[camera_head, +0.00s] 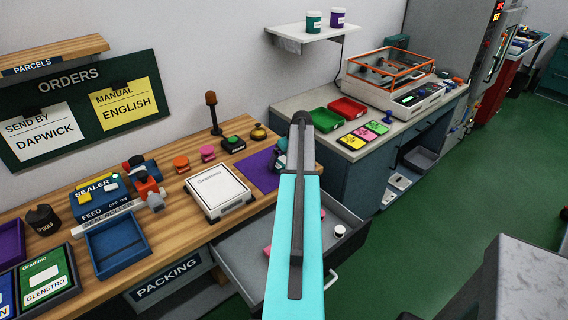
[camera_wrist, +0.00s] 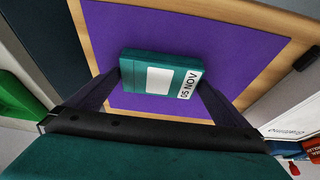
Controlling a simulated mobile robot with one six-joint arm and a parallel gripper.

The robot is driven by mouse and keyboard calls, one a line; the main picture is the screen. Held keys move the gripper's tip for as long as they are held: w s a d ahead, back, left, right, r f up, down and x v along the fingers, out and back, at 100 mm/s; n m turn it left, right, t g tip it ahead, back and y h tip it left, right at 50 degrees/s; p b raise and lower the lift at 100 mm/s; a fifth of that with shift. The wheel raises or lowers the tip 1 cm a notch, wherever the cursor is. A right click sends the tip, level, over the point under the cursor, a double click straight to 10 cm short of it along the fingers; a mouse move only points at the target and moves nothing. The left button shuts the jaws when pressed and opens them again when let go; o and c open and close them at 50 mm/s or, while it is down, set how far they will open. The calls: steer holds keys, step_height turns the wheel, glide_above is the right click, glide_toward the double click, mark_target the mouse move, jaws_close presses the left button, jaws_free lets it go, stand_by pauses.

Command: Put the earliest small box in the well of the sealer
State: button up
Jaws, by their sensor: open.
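In the wrist view a small teal box (camera_wrist: 160,73) with a white label and the date "05 NOV" lies on a purple mat (camera_wrist: 200,30). My gripper (camera_wrist: 158,82) is open, with one finger at each side of the box; whether they touch it I cannot tell. In the head view my arm hides most of the gripper and box, and the purple mat (camera_head: 258,168) shows beside it. The blue sealer (camera_head: 98,197), marked "FEED" and "SEAL ROLLER", stands on the left of the wooden bench. A blue, open, empty-looking well (camera_head: 117,247) is in front of its roller.
An open drawer (camera_head: 232,262) juts out below. Green and red trays (camera_head: 347,108) are on the right counter.

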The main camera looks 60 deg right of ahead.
steer(key=c, duration=0.9)
steer(key=shift+r, duration=0.2)
steer(key=shift+r+b, duration=0.7)
steer(key=shift+r, duration=0.35)
steer(key=s+a+r+b, duration=0.1)
steer(key=s+a+b, duration=0.1)
steer(key=s+a, duration=0.2)
steer(key=s+a+r+b, duration=0.1)
steer(key=s+a, duration=0.3)
steer(key=a, duration=0.5)
steer(key=shift+s+a+r+b, duration=0.3)
steer(key=shift+s+b, duration=0.1)
steer(key=shift+b, duration=0.35)
